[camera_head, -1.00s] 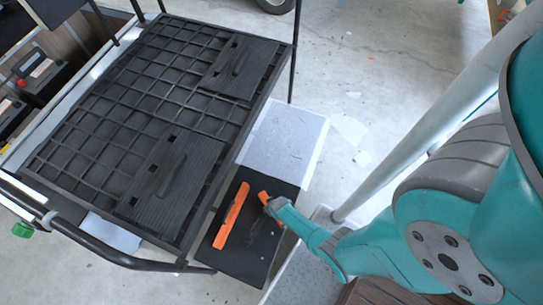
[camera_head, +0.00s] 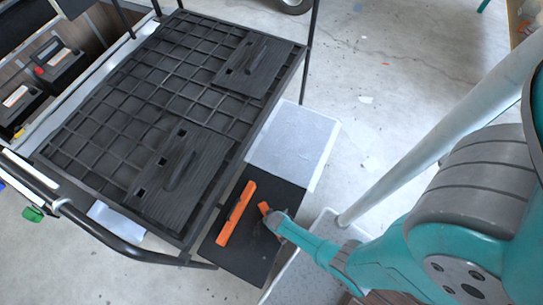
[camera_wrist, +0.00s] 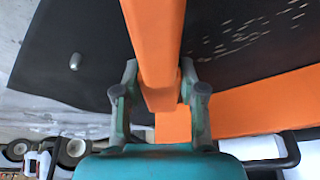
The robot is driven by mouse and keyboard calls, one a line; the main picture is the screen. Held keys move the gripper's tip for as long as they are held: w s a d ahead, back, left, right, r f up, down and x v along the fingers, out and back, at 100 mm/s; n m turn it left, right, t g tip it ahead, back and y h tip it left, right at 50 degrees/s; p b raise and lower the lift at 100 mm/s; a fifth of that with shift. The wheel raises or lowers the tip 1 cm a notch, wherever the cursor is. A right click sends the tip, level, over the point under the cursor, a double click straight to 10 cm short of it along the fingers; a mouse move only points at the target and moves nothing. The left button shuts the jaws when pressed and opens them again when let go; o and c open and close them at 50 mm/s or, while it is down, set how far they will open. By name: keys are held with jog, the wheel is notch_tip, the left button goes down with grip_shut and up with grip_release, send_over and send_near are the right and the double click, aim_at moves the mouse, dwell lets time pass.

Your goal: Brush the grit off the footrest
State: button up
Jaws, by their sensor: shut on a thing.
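The footrest (camera_head: 247,262) is a flat black plate beside the cart's lower right edge; its dark surface also shows in the wrist view (camera_wrist: 95,40). Pale specks of grit (camera_wrist: 245,35) lie scattered on it at the upper right of the wrist view. My gripper (camera_head: 272,217) is low over the footrest, its fingers closed around an orange handle (camera_wrist: 152,30), which I take for the brush. The brush's bristles are hidden. A long orange strip (camera_head: 236,214) lies on the footrest to the left of my gripper; I cannot tell whether it is fixed.
The cart's black roof grid (camera_head: 130,125) with two handled panels fills the left. A pale sheet (camera_head: 296,140) lies on the floor behind the footrest. A grey pole (camera_head: 440,130) stands to the right. A small grey peg (camera_wrist: 75,61) stands on the dark surface.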

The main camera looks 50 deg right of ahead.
aim_at(248, 259)
jog(key=shift+s+a, duration=0.7)
jog(key=shift+a, duration=2.75)
jog(key=shift+s+a, duration=0.7)
jog(key=shift+a, duration=2.7)
jog(key=shift+s+a, duration=0.7)
jog(key=shift+a, duration=2.75)
notch_tip(248, 259, up, 9)
jog(key=shift+d, duration=0.1)
